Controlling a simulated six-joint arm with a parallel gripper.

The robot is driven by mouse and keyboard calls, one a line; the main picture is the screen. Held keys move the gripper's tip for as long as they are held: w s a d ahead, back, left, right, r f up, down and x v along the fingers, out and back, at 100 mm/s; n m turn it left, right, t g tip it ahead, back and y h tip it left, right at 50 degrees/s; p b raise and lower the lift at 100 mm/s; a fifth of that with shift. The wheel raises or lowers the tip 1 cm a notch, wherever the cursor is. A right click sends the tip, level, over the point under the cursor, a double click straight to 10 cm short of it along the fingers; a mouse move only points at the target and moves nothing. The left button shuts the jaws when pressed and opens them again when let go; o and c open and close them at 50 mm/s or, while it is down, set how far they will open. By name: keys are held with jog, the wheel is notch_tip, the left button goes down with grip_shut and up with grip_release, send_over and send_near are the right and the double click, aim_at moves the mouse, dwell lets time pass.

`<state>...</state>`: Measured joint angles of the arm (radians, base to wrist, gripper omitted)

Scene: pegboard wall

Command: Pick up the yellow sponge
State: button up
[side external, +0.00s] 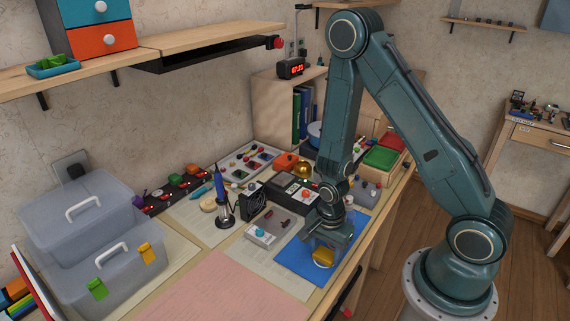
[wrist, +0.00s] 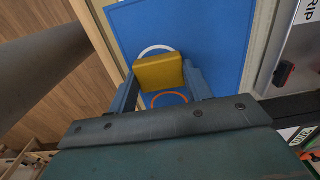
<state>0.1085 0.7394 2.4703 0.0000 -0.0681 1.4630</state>
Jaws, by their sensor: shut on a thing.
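The yellow sponge (side external: 323,257) is a small block at the blue mat (side external: 299,262) near the front edge of the workbench. My gripper (side external: 331,250) points down over the mat and is shut on the sponge. In the wrist view the sponge (wrist: 159,72) sits between the two fingers of my gripper (wrist: 160,82). Behind it on the blue mat (wrist: 206,30) show parts of a white ring and an orange ring. I cannot tell whether the sponge touches the mat or is slightly above it.
A grey box with knobs (side external: 266,229) stands left of the mat. A soldering iron in its stand (side external: 224,208) is farther left. A pink sheet (side external: 215,291) lies flat at the front. Clear plastic bins (side external: 80,215) stand at the left end.

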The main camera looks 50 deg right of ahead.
aim_at(317, 250)
jog(key=shift+r, duration=0.1)
notch_tip(317, 250, up, 20)
dwell(1.1)
jog(key=shift+w+f, duration=0.1)
jog(key=shift+f, duration=0.1)
dwell(0.5)
jog(key=w+a+f+n, duration=0.3)
jog(key=w+f+n, duration=0.6)
jog(key=n, duration=0.9)
jog(key=shift+w+f, duration=0.25)
jog(key=shift+w, duration=1.6)
jog(key=shift+w+d+r, duration=0.1)
